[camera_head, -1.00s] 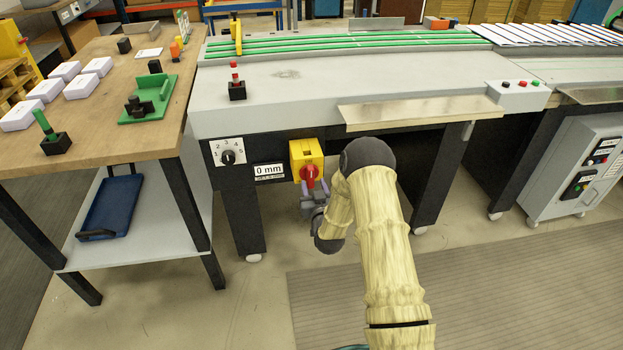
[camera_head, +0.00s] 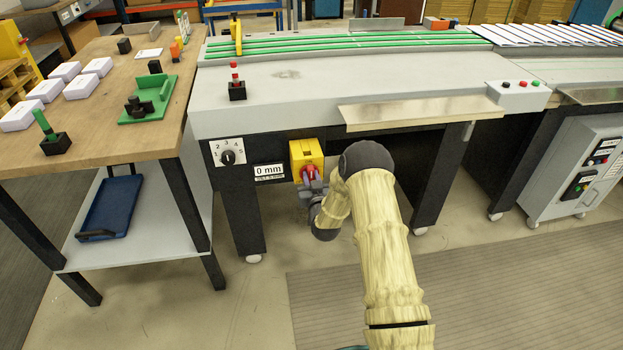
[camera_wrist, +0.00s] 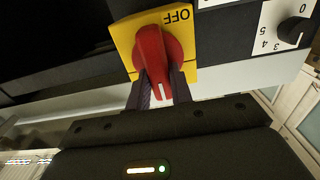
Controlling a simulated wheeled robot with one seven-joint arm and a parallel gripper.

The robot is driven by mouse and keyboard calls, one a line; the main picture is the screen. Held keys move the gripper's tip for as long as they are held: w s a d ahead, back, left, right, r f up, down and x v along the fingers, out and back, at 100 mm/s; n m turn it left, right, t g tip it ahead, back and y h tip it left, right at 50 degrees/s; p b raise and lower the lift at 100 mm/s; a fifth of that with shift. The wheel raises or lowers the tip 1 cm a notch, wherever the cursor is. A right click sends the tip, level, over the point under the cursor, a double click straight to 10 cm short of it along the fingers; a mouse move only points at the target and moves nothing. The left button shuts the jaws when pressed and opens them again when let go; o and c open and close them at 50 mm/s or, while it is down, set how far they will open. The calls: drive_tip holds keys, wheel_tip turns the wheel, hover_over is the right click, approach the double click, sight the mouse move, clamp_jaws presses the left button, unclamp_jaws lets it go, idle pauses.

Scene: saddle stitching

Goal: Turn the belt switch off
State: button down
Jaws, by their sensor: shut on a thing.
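The belt switch is a red rotary handle (camera_wrist: 153,58) on a yellow plate (camera_wrist: 190,50), mounted on the dark front rail below the machine bed. The yellow box also shows in the head view (camera_head: 306,152), with the red handle (camera_head: 309,173) at its lower part. In the wrist view the word OFF is on the plate beside the handle, upside down, and the handle's white mark points toward my gripper. My gripper (camera_wrist: 160,88) has its two fingers on both sides of the handle, shut on it. In the head view my gripper (camera_head: 312,184) is at the handle, partly hidden by my wrist.
A numbered dial (camera_head: 228,157) and a "0 mm" display (camera_head: 269,171) sit on the rail left of the switch. A metal tray edge (camera_head: 420,110) juts out above my arm. A wooden table (camera_head: 100,130) stands at left. The floor below is clear.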

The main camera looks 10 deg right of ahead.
drive_tip(key=shift+n, duration=0.4)
drive_tip(key=n+b, duration=0.2)
drive_tip(key=n, duration=0.3)
drive_tip(key=a+f+n+b, duration=0.1)
drive_tip(key=n+b, duration=0.1)
drive_tip(key=n, duration=0.4)
drive_tip(key=n+b, duration=0.3)
drive_tip(key=n, duration=0.3)
drive_tip(key=shift+a+f, duration=0.15)
drive_tip(key=shift+a, duration=0.05)
idle(0.4)
drive_tip(key=c, duration=1.2)
unclamp_jaws()
drive_tip(key=shift+c, duration=0.2)
